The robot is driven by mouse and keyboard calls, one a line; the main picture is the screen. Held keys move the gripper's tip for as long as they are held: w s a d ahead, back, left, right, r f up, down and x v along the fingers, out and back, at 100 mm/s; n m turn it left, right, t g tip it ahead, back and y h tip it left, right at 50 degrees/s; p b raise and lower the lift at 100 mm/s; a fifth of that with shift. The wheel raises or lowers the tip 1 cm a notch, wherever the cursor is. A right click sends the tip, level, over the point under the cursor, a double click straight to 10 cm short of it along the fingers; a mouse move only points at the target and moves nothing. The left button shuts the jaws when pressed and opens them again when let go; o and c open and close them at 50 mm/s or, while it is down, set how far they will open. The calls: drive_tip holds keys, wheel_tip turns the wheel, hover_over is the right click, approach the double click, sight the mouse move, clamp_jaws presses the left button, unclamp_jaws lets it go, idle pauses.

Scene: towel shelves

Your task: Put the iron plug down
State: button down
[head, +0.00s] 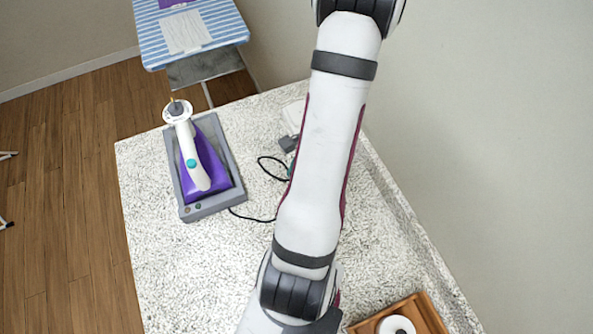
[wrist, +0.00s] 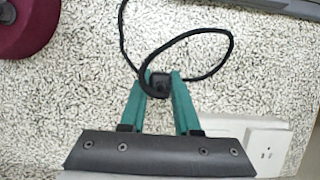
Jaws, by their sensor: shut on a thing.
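The iron plug is a small black block (wrist: 159,82) with a black cord looping from it. My gripper (wrist: 160,78) has green fingers, shut on the plug in the wrist view, with the speckled counter below. I cannot tell whether the plug touches the counter. In the head view my gripper (head: 291,163) shows only partly beside my arm, which hides the plug. The cord (head: 255,218) runs along the counter to the grey iron base (head: 211,208). The purple and white iron (head: 200,165) rests on that base.
A white socket box (wrist: 262,138) is close to my gripper, and also shows in the head view (head: 293,113). A wooden tray (head: 428,314) stands at the lower right. A striped ironing board (head: 215,22) is beyond the counter. The counter's front left is clear.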

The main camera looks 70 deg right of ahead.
drive_tip(key=shift+f, duration=0.15)
drive_tip(key=c, duration=0.6)
unclamp_jaws()
drive_tip(key=shift+c, duration=0.2)
drive_tip(key=v, duration=1.3)
drive_tip(key=w+a+r+n+g, duration=0.2)
drive_tip(key=w+a+r+n, duration=0.3)
drive_tip(key=w+a+n, duration=0.45)
drive_tip(key=s+a+r+n, duration=0.1)
drive_tip(key=a+n, duration=0.5)
drive_tip(key=a, duration=0.4)
drive_tip(key=s+a+r+n+g+h, duration=0.1)
drive_tip(key=a+n, duration=0.5)
drive_tip(key=a, duration=0.5)
drive_tip(key=shift+s+r, duration=0.35)
drive_tip(key=shift+s, duration=0.05)
